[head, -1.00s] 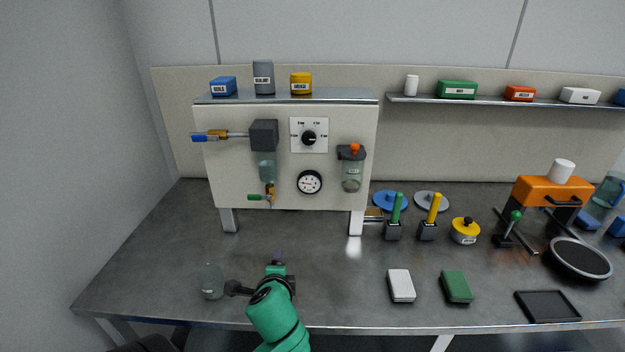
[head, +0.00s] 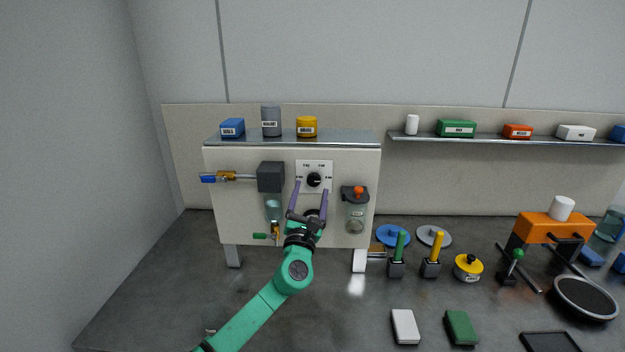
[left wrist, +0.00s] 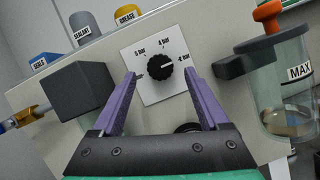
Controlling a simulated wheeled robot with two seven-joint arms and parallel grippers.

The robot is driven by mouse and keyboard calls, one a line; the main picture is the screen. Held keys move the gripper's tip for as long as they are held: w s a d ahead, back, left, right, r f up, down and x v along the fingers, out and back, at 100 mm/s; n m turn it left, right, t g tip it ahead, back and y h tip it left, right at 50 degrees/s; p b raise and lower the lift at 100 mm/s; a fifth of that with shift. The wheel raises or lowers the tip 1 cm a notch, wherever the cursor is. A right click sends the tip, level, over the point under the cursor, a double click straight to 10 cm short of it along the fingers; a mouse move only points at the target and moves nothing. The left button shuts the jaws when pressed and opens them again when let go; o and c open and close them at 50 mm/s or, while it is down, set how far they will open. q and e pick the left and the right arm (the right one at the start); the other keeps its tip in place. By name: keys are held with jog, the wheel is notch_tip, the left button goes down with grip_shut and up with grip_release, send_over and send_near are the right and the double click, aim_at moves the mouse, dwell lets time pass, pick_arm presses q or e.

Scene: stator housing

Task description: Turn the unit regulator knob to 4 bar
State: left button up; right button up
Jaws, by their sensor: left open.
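The regulator knob (head: 314,180) is a round black dial on a white square plate on the front of the beige unit (head: 232,220). In the left wrist view the knob (left wrist: 158,67) has a pale pointer line aimed right, towards the right-hand bar label. Several small bar labels surround it; not all are clearly readable. My left gripper (head: 311,187) is open, its purple fingers raised in front of the plate. In the left wrist view the left gripper (left wrist: 160,73) has a finger on each side of the knob, with no clear contact. My right gripper is out of view.
A dark grey block with a pipe (head: 271,177) juts out left of the plate. A clear bowl with an orange top (head: 355,212) hangs at the right. The round gauge below the knob is mostly hidden by my gripper. Handled tools stand on the table at the right.

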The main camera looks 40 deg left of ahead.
aim_at(314, 179)
pick_arm(q)
jog(key=x, duration=0.3)
jog(key=shift+s+d, duration=0.1)
grip_shut()
jog(key=shift+f, duration=0.1)
